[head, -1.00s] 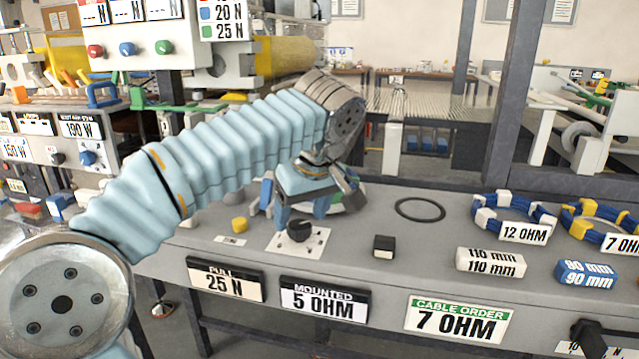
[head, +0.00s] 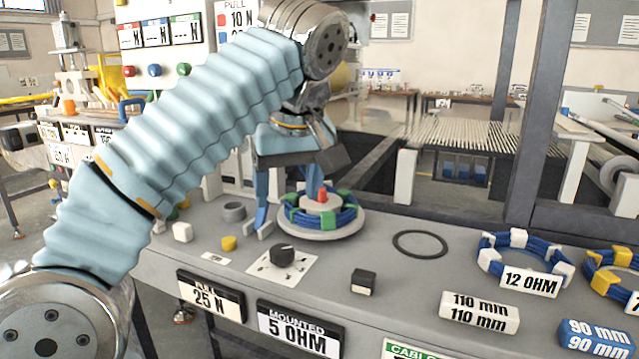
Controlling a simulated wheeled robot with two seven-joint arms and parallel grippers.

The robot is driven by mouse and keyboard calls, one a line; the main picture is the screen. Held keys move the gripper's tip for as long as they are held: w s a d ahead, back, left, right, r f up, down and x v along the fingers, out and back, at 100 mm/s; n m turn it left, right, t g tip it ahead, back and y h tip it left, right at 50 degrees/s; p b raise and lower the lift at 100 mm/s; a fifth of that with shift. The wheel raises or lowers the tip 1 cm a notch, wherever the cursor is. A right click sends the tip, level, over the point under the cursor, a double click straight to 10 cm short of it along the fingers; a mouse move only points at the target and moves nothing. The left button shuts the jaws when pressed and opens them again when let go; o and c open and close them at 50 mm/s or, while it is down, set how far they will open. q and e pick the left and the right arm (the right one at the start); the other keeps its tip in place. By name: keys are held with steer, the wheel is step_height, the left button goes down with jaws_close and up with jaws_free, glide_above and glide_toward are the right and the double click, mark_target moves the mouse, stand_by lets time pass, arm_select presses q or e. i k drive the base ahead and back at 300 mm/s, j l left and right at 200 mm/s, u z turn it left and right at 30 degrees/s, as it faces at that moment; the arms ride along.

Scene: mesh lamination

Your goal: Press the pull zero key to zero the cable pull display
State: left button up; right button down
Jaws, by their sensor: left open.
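A small yellow button (head: 229,243) stands on the grey bench top, with a small white label (head: 216,258) in front of it that is too small to read. The pull display (head: 211,297) on the bench front below reads 25 N. My left gripper (head: 290,198) is open and empty, pointing down, right of and behind the yellow button. Its blue fingers are apart, by a blue cable coil (head: 338,217) on a round grey base; whether they touch it I cannot tell. My right gripper is not in view.
A black dial (head: 283,256) on a white plate is right of the yellow button. A white block (head: 182,232) and a grey ring (head: 234,211) are behind it. A black-topped block (head: 363,282), a black ring (head: 420,244) and the 12 OHM coil (head: 520,250) lie further right.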

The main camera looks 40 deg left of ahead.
mark_target(229, 244)
steer(key=k, duration=1)
